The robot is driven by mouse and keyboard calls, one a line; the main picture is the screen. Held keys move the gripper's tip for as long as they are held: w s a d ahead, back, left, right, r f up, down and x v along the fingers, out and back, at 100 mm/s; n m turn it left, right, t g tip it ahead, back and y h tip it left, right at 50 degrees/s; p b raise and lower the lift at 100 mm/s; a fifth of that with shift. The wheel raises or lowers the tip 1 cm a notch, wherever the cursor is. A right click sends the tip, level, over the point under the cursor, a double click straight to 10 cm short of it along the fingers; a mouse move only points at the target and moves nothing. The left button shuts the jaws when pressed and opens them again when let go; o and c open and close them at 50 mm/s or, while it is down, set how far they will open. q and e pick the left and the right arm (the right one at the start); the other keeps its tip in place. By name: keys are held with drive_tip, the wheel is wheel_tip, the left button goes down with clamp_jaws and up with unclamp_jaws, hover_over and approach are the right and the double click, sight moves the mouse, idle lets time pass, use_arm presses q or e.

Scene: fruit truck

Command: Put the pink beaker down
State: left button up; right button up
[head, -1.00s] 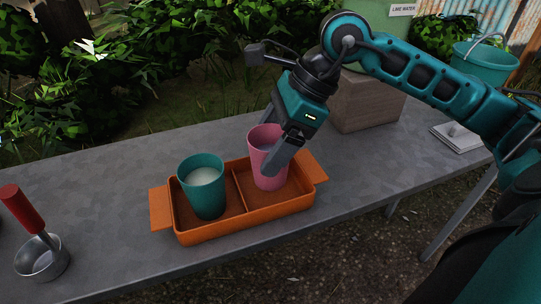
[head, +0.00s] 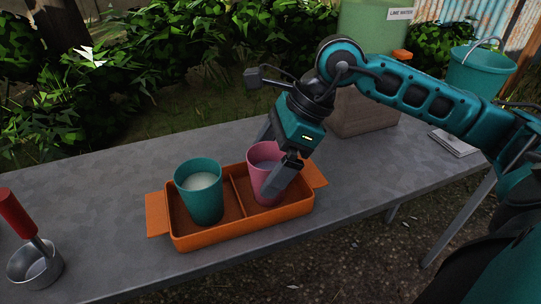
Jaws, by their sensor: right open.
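The pink beaker (head: 265,182) stands upright in the right compartment of the orange tray (head: 245,225). Its base is partly hidden by the tray's front wall. My right gripper (head: 270,162) is open around the beaker, one finger in front of it and the other behind, largely hidden. Whether the fingers touch the beaker is hard to tell. A teal beaker (head: 201,200) with pale liquid stands in the tray's left compartment. My left gripper is not in view.
A metal ladle or cup with a red handle (head: 17,214) is at the table's left. A large block-shaped container (head: 365,105) stands behind my right arm, and a teal bucket (head: 478,72) is at the far right.

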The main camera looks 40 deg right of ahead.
drive_tip(key=shift+r, duration=0.15)
drive_tip(key=shift+d+r, duration=0.15)
drive_tip(key=shift+r, duration=0.15)
drive_tip(key=p+v, duration=0.1)
drive_tip(key=v, duration=1)
drive_tip(key=shift+r, duration=0.2)
